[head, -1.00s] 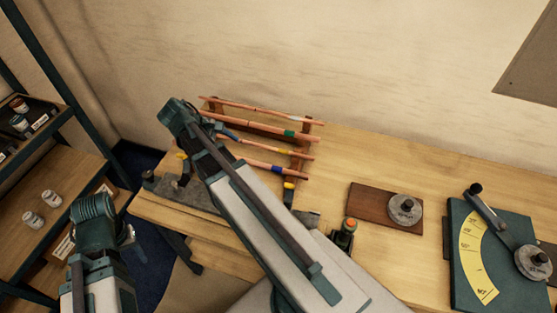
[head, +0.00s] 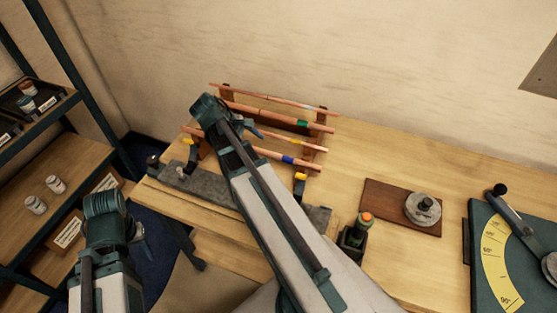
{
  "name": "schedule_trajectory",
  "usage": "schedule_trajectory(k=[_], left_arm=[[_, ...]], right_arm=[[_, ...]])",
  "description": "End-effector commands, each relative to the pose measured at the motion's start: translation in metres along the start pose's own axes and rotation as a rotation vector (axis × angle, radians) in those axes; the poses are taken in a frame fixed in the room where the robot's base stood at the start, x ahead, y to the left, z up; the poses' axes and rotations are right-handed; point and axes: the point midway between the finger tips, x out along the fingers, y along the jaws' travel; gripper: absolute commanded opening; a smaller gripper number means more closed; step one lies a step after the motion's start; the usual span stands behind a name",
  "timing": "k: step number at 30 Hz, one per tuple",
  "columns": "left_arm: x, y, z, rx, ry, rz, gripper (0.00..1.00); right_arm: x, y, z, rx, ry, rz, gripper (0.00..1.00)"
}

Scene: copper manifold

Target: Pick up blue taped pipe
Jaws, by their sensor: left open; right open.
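The blue taped pipe (head: 288,159) is copper with a blue band. It lies on the lowest level of a wooden rack (head: 322,117) on the bench, and my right arm covers its middle. Pipes with yellow (head: 295,142), green (head: 302,123) and white bands lie above it. My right gripper (head: 252,132) reaches over the rack, mostly hidden behind its wrist. Its visible tip is near the pipes; contact cannot be told. It is open. My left gripper (head: 139,232) is low at the left, away from the rack, open and partly hidden by its wrist.
A grey base (head: 205,187) with yellow-topped supports (head: 299,178) stands in front of the rack. To the right are a brown board (head: 385,203) with a round metal piece and a green bending gauge (head: 495,270). Shelving (head: 50,170) with jars stands at left.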

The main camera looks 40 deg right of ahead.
Motion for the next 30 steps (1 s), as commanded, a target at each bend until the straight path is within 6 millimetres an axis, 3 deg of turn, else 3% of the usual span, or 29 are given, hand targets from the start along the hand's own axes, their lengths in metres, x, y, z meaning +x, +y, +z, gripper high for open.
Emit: schedule_trajectory(k=[5, 15, 23, 30], left_arm=[[0.01, 0.001, -0.001, 0.0, 0.0, 0.0, 0.5], [0.044, 0.004, -0.003, -0.002, 0.0, 0.0, 0.5], [0.043, 0.004, -0.003, -0.002, 0.0, 0.0, 0.5], [0.043, 0.004, -0.003, -0.002, 0.0, 0.0, 0.5]], right_arm=[[0.01, -0.003, 0.001, 0.0, 0.0, 0.0, 0.62], [0.051, -0.008, 0.005, 0.001, 0.0, 0.0, 0.62], [0.051, -0.006, 0.006, 0.0, 0.0, 0.0, 0.62], [0.051, -0.006, 0.006, 0.0, 0.0, 0.0, 0.2]])
